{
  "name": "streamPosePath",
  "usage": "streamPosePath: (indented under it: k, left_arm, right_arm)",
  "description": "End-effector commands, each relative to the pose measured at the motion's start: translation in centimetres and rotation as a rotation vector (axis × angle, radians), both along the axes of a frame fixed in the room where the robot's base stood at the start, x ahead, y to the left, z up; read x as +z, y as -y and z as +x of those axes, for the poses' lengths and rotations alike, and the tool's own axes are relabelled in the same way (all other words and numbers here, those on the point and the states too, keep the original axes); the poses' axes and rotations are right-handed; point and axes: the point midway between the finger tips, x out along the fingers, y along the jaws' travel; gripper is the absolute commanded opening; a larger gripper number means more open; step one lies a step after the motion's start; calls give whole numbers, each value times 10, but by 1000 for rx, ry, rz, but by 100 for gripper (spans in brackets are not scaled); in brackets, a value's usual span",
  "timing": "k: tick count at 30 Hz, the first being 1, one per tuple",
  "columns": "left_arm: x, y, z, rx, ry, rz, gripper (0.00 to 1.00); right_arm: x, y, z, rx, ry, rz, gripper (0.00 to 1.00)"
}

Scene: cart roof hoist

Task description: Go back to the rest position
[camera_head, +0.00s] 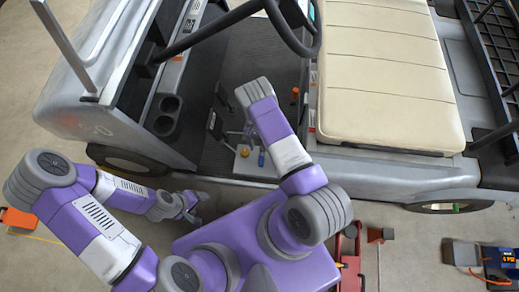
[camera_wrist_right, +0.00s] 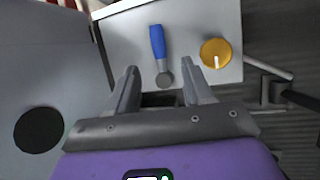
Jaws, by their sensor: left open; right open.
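My left gripper (camera_head: 190,207) is low beside the cart's near side in the head view, open and apart from anything I can make out. My right arm reaches over the cart floor, and its gripper is mostly hidden behind its own links in the head view. In the right wrist view my right gripper (camera_wrist_right: 162,72) is open, with its fingers pointing at a pale panel (camera_wrist_right: 195,25). A blue handle (camera_wrist_right: 158,42) with a round grey end shows ahead of and between the fingertips; I cannot tell the depth gap. A yellow knob (camera_wrist_right: 215,52) lies right of it.
The cart has a cream seat (camera_head: 385,75), a dark steering wheel (camera_head: 300,20) and a cup holder (camera_head: 167,115). A red box (camera_head: 348,255) and a brown cone-like item (camera_head: 380,235) are on the floor. An orange item (camera_head: 18,220) lies at left, blue-and-grey gear (camera_head: 490,258) at right.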

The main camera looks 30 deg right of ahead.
Motion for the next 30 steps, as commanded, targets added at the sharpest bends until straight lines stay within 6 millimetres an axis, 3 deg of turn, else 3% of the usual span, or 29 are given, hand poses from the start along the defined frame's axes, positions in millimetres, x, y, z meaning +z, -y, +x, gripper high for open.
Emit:
streamPosePath:
  k: [21,26,30]
  left_arm:
    - [1,0,0,0,0,0,69]
    - [1,0,0,0,0,0,69]
    - [1,0,0,0,0,0,69]
  right_arm:
    - [5,0,0,1,2,3,51]
    - [4,-3,-16,8,31,30,51]
    - [7,-16,-41,38,92,80,51]
